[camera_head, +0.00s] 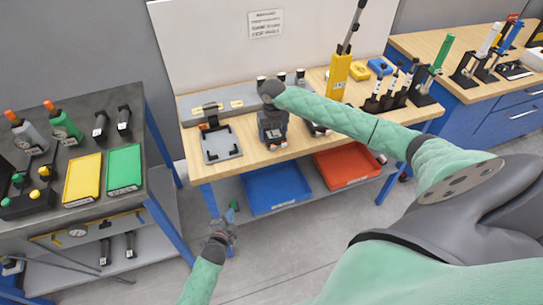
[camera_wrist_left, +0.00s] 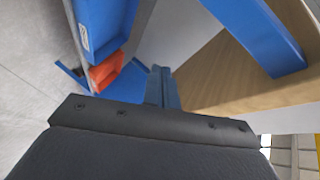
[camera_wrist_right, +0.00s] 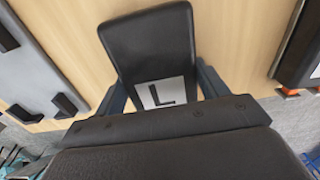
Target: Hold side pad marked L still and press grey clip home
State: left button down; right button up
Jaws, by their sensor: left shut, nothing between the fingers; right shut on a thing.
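The side pad marked L (camera_wrist_right: 148,42) is black with a white label bearing a black L. My right gripper (camera_head: 273,142) is shut on it, with a finger on either side in the right wrist view, over the wooden bench. My left gripper (camera_head: 226,218) is shut and empty, low in front of the bench; its closed fingers (camera_wrist_left: 161,86) show in the left wrist view. I cannot pick out the grey clip for certain in any view.
A grey tray fixture (camera_head: 221,146) lies on the bench (camera_head: 248,153) left of the right gripper. Another dark pad (camera_head: 318,129) is to its right. Blue (camera_head: 276,188) and red (camera_head: 347,166) bins sit below. A dark trolley (camera_head: 75,160) with trays stands at the left.

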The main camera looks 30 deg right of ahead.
aim_at(271, 156)
pick_arm(q)
jog(key=s+d+r+m+h, duration=0.2)
jog(key=s+d+r+m, duration=0.1)
jog(key=r, duration=0.6)
jog(key=s+d+r+m+g+h, duration=0.1)
jog(key=s+d+r+m+h, duration=0.2)
jog(key=d+r+m, duration=0.2)
jog(key=d+r, duration=0.3)
jog(key=r, duration=0.1)
jog(key=shift+d+r, duration=0.15)
jog(key=shift+r, duration=0.2)
jog(key=x, duration=0.7)
jog(key=w+x, duration=0.1)
jog(key=x, duration=0.3)
jog(key=shift+w, duration=0.25)
jog(key=shift+w+d, duration=0.1)
jog(key=shift+w, duration=0.7)
jog(key=shift+w, duration=0.1)
